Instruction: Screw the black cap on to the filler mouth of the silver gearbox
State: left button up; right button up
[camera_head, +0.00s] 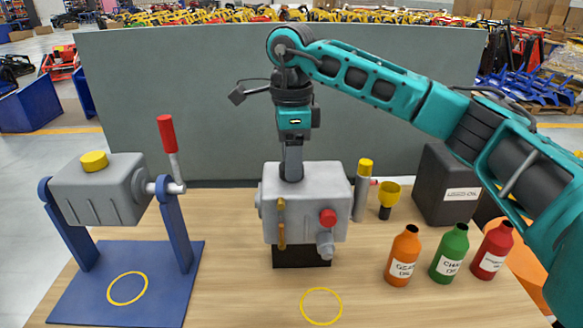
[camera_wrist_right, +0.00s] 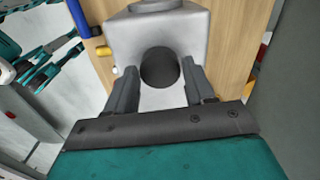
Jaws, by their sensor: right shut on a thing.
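The silver gearbox (camera_head: 306,205) stands on a dark block in the middle of the table. Its top also shows in the right wrist view (camera_wrist_right: 205,28). My right gripper (camera_head: 291,176) points straight down with its fingertips at the gearbox top. In the right wrist view, its two fingers are shut on the round black cap (camera_wrist_right: 160,67), one on each side. The filler mouth is hidden under the cap and fingers, and I cannot tell whether the cap is seated on it. In the head view, the fingers hide the cap. My left gripper does not show clearly in either view.
A grey tank (camera_head: 100,195) with a yellow cap hangs on a blue stand (camera_head: 170,290) at left, beside a red-handled lever (camera_head: 168,140). Orange (camera_head: 403,258), green (camera_head: 450,256) and red (camera_head: 491,252) bottles and a black can (camera_head: 447,190) stand at right. The front-centre table is clear.

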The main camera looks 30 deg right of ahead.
jog(key=m, duration=0.4)
jog(key=shift+m, duration=0.4)
jog(key=m, duration=0.2)
jog(key=shift+m, duration=0.3)
jog(key=m, duration=0.6)
jog(key=shift+m, duration=0.4)
jog(key=m, duration=0.5)
jog(key=shift+m, duration=0.3)
jog(key=m, duration=0.4)
